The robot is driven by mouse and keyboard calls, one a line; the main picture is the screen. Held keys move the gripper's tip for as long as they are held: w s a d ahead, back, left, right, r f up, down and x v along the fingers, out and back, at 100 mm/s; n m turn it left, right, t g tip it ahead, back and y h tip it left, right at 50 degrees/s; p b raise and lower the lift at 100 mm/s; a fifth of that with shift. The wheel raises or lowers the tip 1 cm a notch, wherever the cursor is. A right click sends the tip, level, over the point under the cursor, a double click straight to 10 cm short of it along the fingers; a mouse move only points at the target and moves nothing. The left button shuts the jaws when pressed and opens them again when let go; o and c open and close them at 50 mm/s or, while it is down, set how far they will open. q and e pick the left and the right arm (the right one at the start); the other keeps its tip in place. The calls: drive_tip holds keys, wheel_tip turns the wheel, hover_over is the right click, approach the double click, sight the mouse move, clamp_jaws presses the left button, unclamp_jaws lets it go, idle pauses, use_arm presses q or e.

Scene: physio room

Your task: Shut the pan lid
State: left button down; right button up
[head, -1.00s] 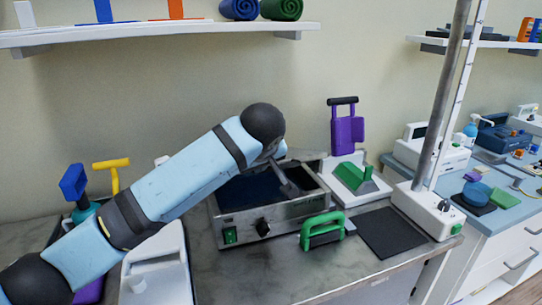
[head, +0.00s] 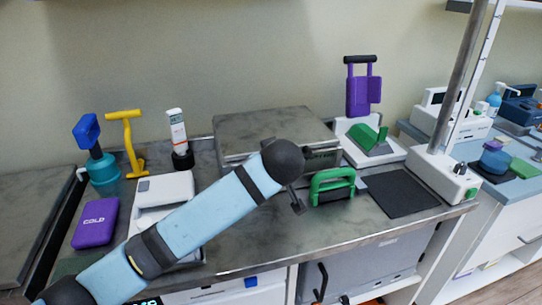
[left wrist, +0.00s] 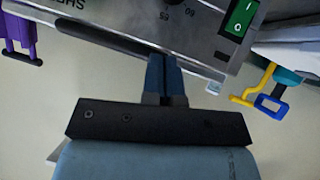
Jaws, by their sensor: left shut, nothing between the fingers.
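The pan is a metal box on the counter. Its flat grey lid (head: 272,124) lies level across the top in the head view, and no dark interior shows. My arm hides much of the pan's front. In the left wrist view the pan's front (left wrist: 195,40) shows upside down, with a green switch (left wrist: 238,18) and a dark bar (left wrist: 105,38) along it. My left gripper (head: 297,207) is shut and empty in front of the pan, low near its right front. Its fingers (left wrist: 166,62) reach the front's edge in the wrist view; I cannot tell whether they touch. My right gripper is out of view.
A green-handled block (head: 333,187) stands close right of my gripper. A dark mat (head: 402,193) and a white pole base (head: 432,178) lie farther right. A white device (head: 163,188), purple pack (head: 96,222) and yellow tool (head: 131,142) are at left.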

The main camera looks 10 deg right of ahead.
use_arm(q)
drive_tip(key=shift+f, duration=0.35)
